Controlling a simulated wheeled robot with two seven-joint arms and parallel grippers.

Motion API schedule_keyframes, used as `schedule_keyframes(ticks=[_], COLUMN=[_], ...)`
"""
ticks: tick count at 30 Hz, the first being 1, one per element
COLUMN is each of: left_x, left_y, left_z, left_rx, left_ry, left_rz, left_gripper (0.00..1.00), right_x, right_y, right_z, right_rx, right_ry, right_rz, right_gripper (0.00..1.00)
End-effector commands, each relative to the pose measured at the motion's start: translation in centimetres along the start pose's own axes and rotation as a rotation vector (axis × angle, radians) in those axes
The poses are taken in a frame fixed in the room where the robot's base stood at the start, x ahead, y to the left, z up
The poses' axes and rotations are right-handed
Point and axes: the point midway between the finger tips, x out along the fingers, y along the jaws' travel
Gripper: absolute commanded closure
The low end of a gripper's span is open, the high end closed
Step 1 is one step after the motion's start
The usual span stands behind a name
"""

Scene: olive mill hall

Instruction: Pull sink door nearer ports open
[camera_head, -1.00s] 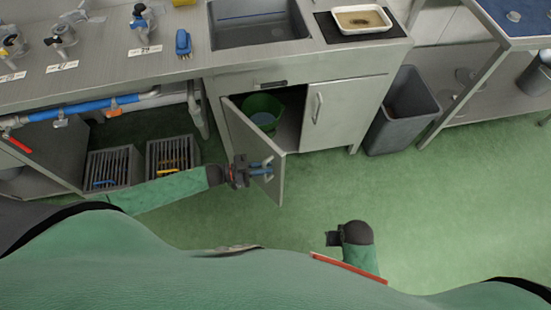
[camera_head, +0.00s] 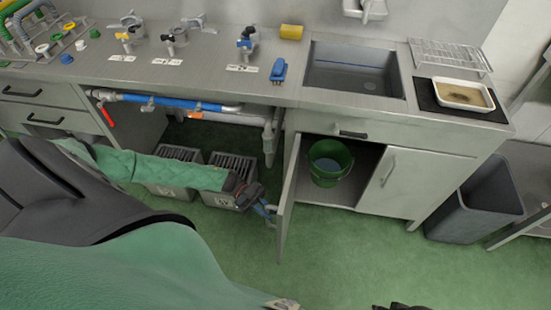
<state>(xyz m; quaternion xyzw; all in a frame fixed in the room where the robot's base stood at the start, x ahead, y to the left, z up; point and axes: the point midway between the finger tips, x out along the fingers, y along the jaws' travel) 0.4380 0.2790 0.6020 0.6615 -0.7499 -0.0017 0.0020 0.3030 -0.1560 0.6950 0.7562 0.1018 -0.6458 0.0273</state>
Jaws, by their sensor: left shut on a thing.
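The left sink door (camera_head: 287,205), nearer the ports, stands wide open and swung out towards me, seen almost edge-on. My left gripper (camera_head: 265,208) is at the outer face of this door, shut on its handle; the handle is mostly hidden by the fingers. The right sink door (camera_head: 405,185) is closed, with a vertical bar handle (camera_head: 388,170). The open cabinet shows a green bucket (camera_head: 329,178) inside. A dark part of my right gripper (camera_head: 400,306) just shows at the bottom edge; its fingers cannot be made out.
Two grey slatted crates (camera_head: 225,197) stand under the counter left of the open door, close to my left forearm. Blue and white pipes (camera_head: 190,104) run above them. A grey bin (camera_head: 470,215) stands right of the cabinet. Green floor before the cabinet is clear.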

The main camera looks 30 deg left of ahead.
Motion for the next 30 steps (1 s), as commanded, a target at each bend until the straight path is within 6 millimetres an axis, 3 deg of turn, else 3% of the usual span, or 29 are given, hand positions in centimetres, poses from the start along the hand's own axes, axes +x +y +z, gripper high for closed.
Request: schedule_keyframes(ticks=[14, 15, 24, 30], left_x=[-0.4, -0.4, -0.5, -2.4], left_y=[0.0, 0.0, 0.1, 0.1], left_z=[-0.1, -0.1, 0.0, 0.3], left_rx=[0.001, 0.001, 0.001, 0.001], left_ry=[-0.001, -0.001, -0.001, -0.002], left_rz=[-0.002, -0.002, -0.002, -0.002], left_gripper=[1.00, 0.80, 0.80, 0.80], right_x=[0.2, 0.2, 0.3, 1.2], right_y=[-0.1, -0.1, -0.1, -0.5], right_z=[0.0, 0.0, 0.0, -0.2], right_rx=[0.000, 0.000, 0.000, -0.004], right_ry=[0.002, 0.002, 0.002, 0.022], right_rz=[-0.003, -0.003, -0.003, -0.013], right_gripper=[1.00, 1.00, 1.00, 1.00])
